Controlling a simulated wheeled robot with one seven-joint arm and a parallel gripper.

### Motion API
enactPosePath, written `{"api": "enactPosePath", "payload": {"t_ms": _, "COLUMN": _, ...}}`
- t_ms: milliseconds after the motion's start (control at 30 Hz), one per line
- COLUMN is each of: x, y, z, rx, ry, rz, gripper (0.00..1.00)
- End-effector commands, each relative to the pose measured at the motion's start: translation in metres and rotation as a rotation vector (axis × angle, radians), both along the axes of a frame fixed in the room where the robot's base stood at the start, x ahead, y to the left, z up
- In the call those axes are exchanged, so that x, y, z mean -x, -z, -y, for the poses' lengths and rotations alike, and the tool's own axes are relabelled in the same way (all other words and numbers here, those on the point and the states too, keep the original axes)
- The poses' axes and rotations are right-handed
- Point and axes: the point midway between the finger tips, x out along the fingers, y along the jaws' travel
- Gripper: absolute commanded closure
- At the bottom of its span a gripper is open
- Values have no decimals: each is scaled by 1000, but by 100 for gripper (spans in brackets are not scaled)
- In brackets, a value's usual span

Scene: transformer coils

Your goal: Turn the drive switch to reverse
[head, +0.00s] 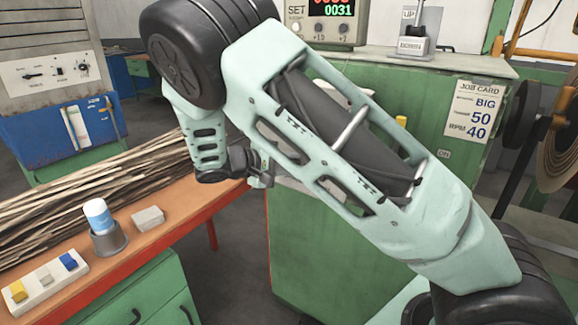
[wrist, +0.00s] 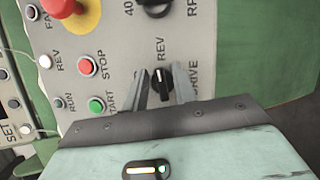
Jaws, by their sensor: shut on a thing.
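The drive switch (wrist: 161,78) is a small black knob with a white line on the grey control panel (wrist: 120,60). It sits between the printed words REV and DRIVE in the wrist view. Its white line runs roughly up and down in that picture, with REV just above; its exact setting is hard to tell. My gripper (wrist: 162,84) has a finger on each side of the knob and is shut on it. In the head view my gripper (head: 262,178) is small, and my arm hides the switch.
Close by on the panel are a red STOP button (wrist: 86,67), a green START button (wrist: 96,105), a red emergency button (wrist: 62,6) and another black knob (wrist: 155,8). A wooden bench (head: 150,235) stands left.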

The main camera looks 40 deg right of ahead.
Motion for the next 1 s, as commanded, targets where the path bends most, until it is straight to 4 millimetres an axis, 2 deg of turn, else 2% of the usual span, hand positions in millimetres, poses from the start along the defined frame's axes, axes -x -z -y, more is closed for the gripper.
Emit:
{"api": "enactPosePath", "payload": {"t_ms": 300, "x": 0, "y": 2, "z": -2, "rx": -41, "ry": 42, "rz": 106, "gripper": 95}}
{"api": "enactPosePath", "payload": {"t_ms": 867, "x": 0, "y": 2, "z": -2, "rx": -50, "ry": 52, "rz": 128, "gripper": 96}}
{"api": "enactPosePath", "payload": {"t_ms": 900, "x": 0, "y": 2, "z": -2, "rx": -49, "ry": 51, "rz": 128, "gripper": 68}}
{"api": "enactPosePath", "payload": {"t_ms": 1000, "x": 0, "y": 1, "z": -2, "rx": -49, "ry": 52, "rz": 128, "gripper": 68}}
